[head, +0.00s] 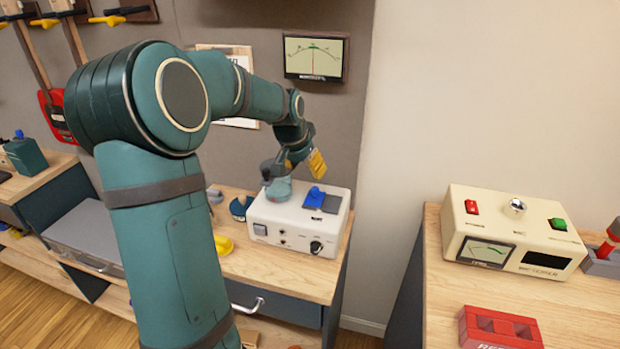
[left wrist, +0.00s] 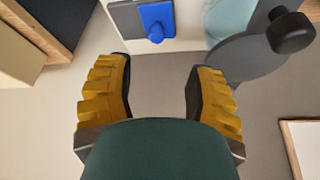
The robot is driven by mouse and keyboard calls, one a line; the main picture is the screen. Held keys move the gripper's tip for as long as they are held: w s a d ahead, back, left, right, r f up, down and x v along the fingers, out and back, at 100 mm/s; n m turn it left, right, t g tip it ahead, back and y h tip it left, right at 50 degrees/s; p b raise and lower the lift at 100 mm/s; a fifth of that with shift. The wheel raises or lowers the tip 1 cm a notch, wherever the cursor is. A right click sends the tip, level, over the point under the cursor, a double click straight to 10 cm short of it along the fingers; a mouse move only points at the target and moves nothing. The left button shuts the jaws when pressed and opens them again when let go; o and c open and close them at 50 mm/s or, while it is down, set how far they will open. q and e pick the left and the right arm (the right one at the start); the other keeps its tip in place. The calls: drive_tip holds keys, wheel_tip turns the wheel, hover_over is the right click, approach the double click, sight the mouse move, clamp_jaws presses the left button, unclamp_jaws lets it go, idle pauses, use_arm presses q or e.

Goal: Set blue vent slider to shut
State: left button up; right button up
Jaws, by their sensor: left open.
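The blue vent slider (head: 315,196) is on top of the white amp box (head: 290,213). It covers the left part of a grey plate (head: 331,204), whose right part is bare. In the left wrist view the blue slider (left wrist: 156,18) shows at the top edge with a small raised knob, beside the grey plate (left wrist: 126,20). My left gripper (head: 303,163) is above and behind the box, its yellow-padded fingers apart. The left wrist view shows nothing between the fingers (left wrist: 160,85), and the slider beyond them. The label by the slider is too small to read. My right gripper is out of view.
A teal rounded object (head: 279,190) stands on the box left of the slider, close to my gripper. A black knob (head: 316,247) is on the box front. A meter (head: 313,58) hangs on the wall behind. A cream tester (head: 515,233) stands on the right bench.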

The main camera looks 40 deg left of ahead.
use_arm(q)
drive_tip(key=shift+v, duration=1.15)
